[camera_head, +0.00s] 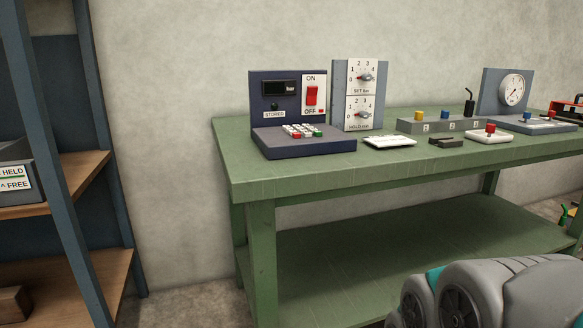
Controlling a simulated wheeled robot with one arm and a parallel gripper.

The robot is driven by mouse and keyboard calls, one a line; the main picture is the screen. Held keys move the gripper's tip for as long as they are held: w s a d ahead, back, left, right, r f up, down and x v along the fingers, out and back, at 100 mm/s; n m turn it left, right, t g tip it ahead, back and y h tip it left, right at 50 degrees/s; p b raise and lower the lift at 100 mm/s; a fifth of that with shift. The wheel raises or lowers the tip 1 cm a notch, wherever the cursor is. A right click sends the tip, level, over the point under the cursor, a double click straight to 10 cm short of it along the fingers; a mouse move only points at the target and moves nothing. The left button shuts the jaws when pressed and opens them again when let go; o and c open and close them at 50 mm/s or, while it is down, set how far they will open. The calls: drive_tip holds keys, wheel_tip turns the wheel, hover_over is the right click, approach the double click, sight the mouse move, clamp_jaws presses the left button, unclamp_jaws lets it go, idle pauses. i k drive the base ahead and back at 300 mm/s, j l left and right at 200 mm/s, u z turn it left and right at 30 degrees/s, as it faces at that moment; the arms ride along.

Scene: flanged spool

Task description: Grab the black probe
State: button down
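The black probe (469,107) stands upright at the right end of a long grey block (408,126) on the green table (310,178). A thin dark piece rises from its top. The block also carries a yellow piece (418,115) and a blue piece (443,115), with numbered labels on its front. The probe's lower end is hidden. Grey and teal rounded parts at the lower right look like my arm. My gripper is not in view, and nothing is seen touching the probe.
Left of the block are a navy console (300,141) and a two-dial panel (338,98). A dark notched piece (447,142), a white plate (390,142) and a red-knobbed white base (489,136) lie in front. A gauge stand (491,92) is right. A shelf (75,172) stands left.

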sight(469, 104)
drive_tip(key=z, duration=0.9)
